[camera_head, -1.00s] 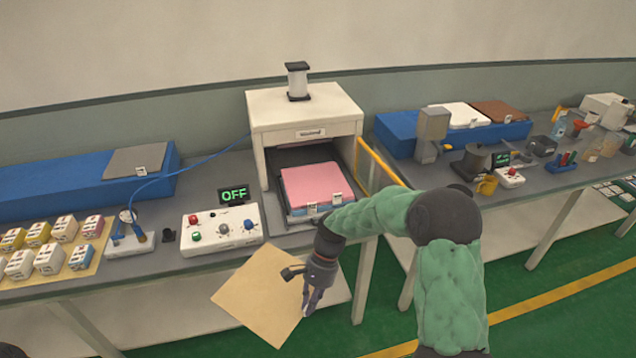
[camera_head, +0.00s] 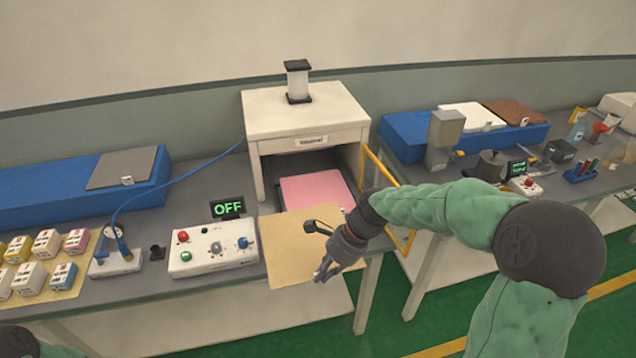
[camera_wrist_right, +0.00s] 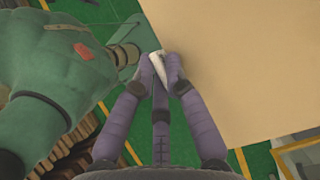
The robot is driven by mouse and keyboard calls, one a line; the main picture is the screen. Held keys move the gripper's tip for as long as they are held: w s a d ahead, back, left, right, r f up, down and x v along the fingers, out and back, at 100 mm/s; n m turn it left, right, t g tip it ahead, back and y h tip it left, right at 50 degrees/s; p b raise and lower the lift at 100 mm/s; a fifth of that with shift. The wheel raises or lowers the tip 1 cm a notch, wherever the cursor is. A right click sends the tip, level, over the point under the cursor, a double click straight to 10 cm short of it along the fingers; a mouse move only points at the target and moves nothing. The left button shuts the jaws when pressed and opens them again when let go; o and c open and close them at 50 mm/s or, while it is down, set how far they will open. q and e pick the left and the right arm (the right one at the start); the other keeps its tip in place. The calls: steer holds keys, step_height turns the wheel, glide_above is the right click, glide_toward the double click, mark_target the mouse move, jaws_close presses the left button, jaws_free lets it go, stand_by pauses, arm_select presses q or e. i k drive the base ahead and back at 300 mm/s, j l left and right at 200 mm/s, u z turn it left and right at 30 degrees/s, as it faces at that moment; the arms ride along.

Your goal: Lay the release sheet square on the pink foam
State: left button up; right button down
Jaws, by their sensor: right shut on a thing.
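The tan release sheet (camera_head: 290,240) hangs in front of the press, level with the table's front edge. My right gripper (camera_head: 322,276) is shut on its near right edge. In the right wrist view the sheet (camera_wrist_right: 240,60) spreads to the upper right, with the gripper's fingers (camera_wrist_right: 162,72) closed at its left edge. The pink foam (camera_head: 312,187) lies inside the press opening, behind the sheet. The sheet hides the foam's near edge and the front of the tray under it. The left gripper is not in view.
The white press (camera_head: 305,115) stands over the foam, with a yellow-framed door (camera_head: 378,178) open at its right. A control box (camera_head: 212,250) and an OFF display (camera_head: 227,207) stand left of the sheet. A second table with several items is at right.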

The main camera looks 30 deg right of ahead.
mark_target(317, 193)
steer(key=i+l, duration=0.8)
steer(key=i, duration=0.1)
